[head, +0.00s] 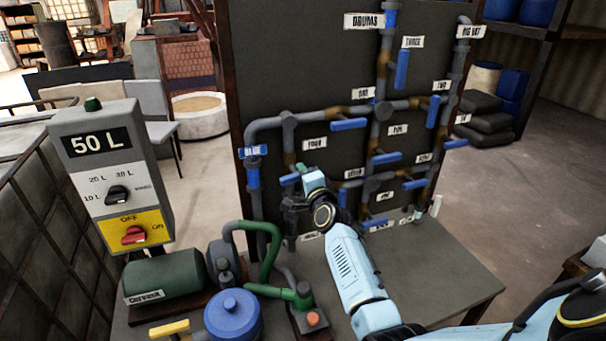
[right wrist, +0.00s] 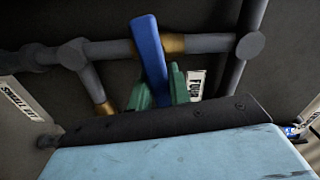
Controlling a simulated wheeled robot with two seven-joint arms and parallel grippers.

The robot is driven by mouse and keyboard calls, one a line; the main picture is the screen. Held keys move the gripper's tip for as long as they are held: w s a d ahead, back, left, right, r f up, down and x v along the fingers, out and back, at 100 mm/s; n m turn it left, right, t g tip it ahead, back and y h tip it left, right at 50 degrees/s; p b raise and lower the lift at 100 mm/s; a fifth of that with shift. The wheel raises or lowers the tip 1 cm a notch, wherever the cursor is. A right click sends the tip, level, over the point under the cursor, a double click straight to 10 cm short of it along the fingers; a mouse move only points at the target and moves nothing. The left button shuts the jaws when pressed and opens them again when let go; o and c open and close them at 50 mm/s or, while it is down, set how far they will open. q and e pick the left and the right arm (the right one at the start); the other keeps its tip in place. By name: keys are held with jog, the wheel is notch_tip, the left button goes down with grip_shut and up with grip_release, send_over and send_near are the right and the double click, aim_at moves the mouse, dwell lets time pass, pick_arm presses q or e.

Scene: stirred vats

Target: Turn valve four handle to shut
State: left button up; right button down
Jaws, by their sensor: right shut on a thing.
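The valve four handle is a blue lever (head: 288,179) on a grey pipe of the dark panel, below the white FOUR label (head: 314,143). In the right wrist view the lever (right wrist: 149,50) lies across the pipe, slightly slanted, near a brass-coloured section. My right gripper (head: 308,177) is at the lever. Its green fingers (right wrist: 158,88) are shut on the lever, one on each side, in the wrist view. The FOUR label (right wrist: 196,86) shows beside them. The gripper hides part of the valve in the head view. My left gripper is not in view.
Other blue levers (head: 348,125) stick out close to the right gripper. A control box reading 50 L (head: 150,190) stands at left. A green motor (head: 163,277), a blue vessel (head: 233,316) and green pipes (head: 270,245) stand below. The table's right side (head: 455,275) is clear.

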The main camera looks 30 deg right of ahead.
jog(key=shift+m, duration=0.4)
jog(key=c, duration=1.3)
grip_release()
jog(key=v, duration=1.3)
jog(key=shift+s, duration=0.2)
